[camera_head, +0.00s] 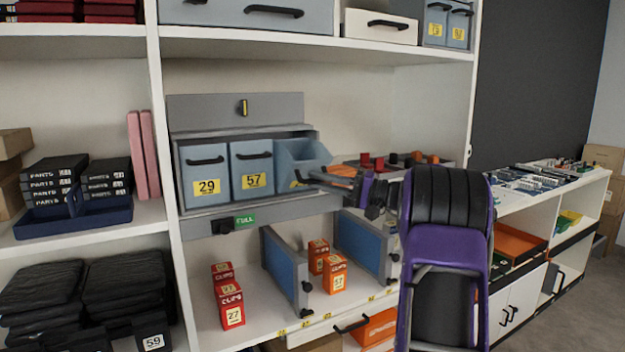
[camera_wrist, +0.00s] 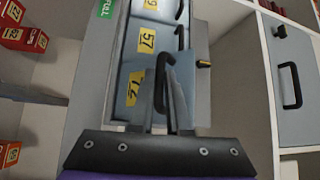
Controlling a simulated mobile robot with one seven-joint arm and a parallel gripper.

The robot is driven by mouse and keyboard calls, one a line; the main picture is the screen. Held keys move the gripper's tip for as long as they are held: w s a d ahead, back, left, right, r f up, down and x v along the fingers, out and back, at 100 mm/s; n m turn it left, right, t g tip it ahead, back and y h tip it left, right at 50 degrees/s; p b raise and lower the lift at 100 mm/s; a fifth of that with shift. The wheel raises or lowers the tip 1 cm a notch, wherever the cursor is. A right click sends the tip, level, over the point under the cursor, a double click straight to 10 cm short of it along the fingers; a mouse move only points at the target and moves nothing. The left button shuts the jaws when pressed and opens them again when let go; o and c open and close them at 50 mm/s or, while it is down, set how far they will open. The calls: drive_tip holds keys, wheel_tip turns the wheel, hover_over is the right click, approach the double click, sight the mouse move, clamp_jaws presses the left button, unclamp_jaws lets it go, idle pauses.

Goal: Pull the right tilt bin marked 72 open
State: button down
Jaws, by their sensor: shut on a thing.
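The right tilt bin marked 72 (camera_head: 297,152) is a light blue bin at the right end of a grey three-bin rack. Its front leans outward from the rack, unlike the other two. In the wrist view its yellow 72 label (camera_wrist: 135,88) shows beside my fingers. My gripper (camera_head: 322,175) reaches in from the right at the bin's front, hiding part of the label. The bins marked 57 (camera_head: 251,170) and 29 (camera_head: 203,173) are upright and closed.
A green FULL tag (camera_head: 244,220) is on the ledge below. Red clip boxes (camera_head: 228,300) and blue dividers (camera_head: 362,245) stand underneath. Shelf uprights bound the bay.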

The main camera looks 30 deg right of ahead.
drive_tip(key=shift+w+f, duration=0.15)
drive_tip(key=shift+f, duration=0.35)
drive_tip(key=c, duration=0.9)
unclamp_jaws()
drive_tip(key=shift+w+f, duration=0.1)
drive_tip(key=shift+w, duration=0.15)
drive_tip(key=shift+s, duration=0.1)
drive_tip(key=v, duration=1.7)
drive_tip(key=shift+s+p, duration=0.2)
drive_tip(key=shift+p, duration=0.25)
drive_tip(key=shift+w, duration=0.1)
